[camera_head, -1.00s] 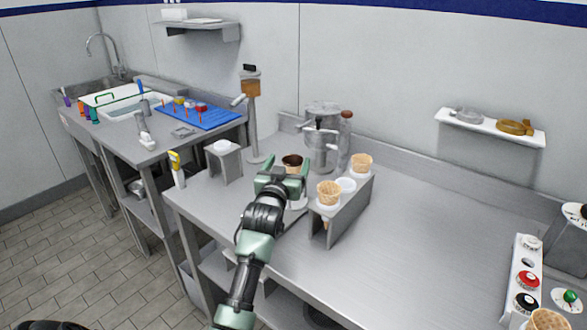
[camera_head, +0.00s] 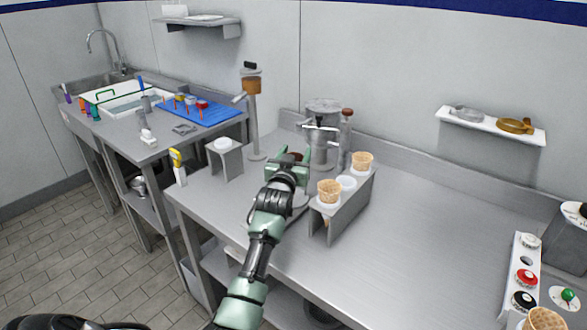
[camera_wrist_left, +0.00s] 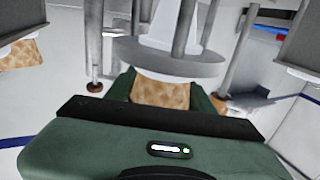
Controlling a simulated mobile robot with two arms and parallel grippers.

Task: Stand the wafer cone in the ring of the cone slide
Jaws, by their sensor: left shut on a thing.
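The wafer cone is held in my left gripper (camera_head: 291,160), which is shut on it over the steel table. In the left wrist view the checked wafer wall (camera_wrist_left: 160,93) shows between the fingers. A grey round plate with a pale tapered piece (camera_wrist_left: 165,58) lies close to the cone there; touching or apart, I cannot tell. The steel press (camera_head: 321,135) stands just behind the gripper. The cone slide's ring is not clearly visible; my gripper hides that area. My right gripper is not in view.
A grey rack (camera_head: 342,217) with two wafer cones (camera_head: 329,191) and an empty white ring (camera_head: 346,183) stands close on the right. A dispenser post (camera_head: 253,120) and a small grey stand (camera_head: 225,160) are left.

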